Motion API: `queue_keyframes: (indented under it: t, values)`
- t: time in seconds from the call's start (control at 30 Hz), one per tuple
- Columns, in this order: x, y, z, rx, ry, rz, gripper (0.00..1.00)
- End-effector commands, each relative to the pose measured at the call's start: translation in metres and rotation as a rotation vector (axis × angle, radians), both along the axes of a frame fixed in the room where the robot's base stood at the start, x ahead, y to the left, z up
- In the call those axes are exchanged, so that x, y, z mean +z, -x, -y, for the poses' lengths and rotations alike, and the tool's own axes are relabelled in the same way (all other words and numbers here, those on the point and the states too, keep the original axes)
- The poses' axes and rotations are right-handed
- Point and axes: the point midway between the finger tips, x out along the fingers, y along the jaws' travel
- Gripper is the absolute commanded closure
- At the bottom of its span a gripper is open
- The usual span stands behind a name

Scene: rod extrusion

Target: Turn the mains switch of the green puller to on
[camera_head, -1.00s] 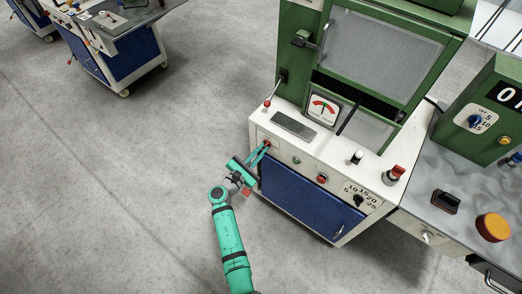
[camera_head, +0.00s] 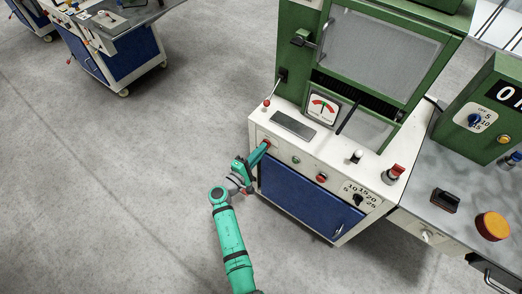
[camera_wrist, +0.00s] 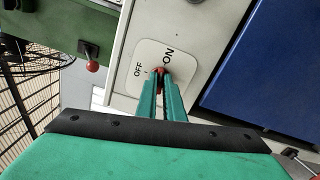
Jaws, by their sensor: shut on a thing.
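The green puller (camera_head: 292,62) stands with a white front panel. In the wrist view its mains switch is a red knob (camera_wrist: 158,70) on a pale plate (camera_wrist: 186,62) marked OFF and ON. My gripper (camera_wrist: 161,78) has its two teal fingers closed around the knob. In the head view my gripper (camera_head: 266,146) reaches the left end of the front panel, and the fingers largely cover the switch there. The fingers hide much of the knob, so I cannot tell which mark it points at.
Right of the switch on the panel are a green button (camera_head: 296,160), a red button (camera_head: 322,177) and a black dial (camera_head: 358,199). A blue door (camera_head: 305,202) is below. A red-knobbed lever (camera_head: 267,102) stands above. Open floor lies left.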

Motion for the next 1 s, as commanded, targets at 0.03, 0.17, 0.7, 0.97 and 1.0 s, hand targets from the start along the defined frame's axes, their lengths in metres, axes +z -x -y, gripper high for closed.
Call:
queue_keyframes:
  t: [0.03, 0.17, 0.7, 0.97, 1.0]
  values:
    - [-0.0019, 0.0013, -0.0008, 0.001, -0.025, 0.015, 1.00]
    - [-0.0023, 0.0013, -0.0011, 0.002, -0.088, 0.061, 1.00]
    - [-0.0030, 0.0012, -0.0019, 0.003, -0.187, 0.133, 1.00]
    - [-0.0032, 0.0013, -0.0020, 0.003, -0.187, 0.132, 1.00]
    - [-0.0032, 0.0012, -0.0021, 0.003, -0.187, 0.132, 0.90]
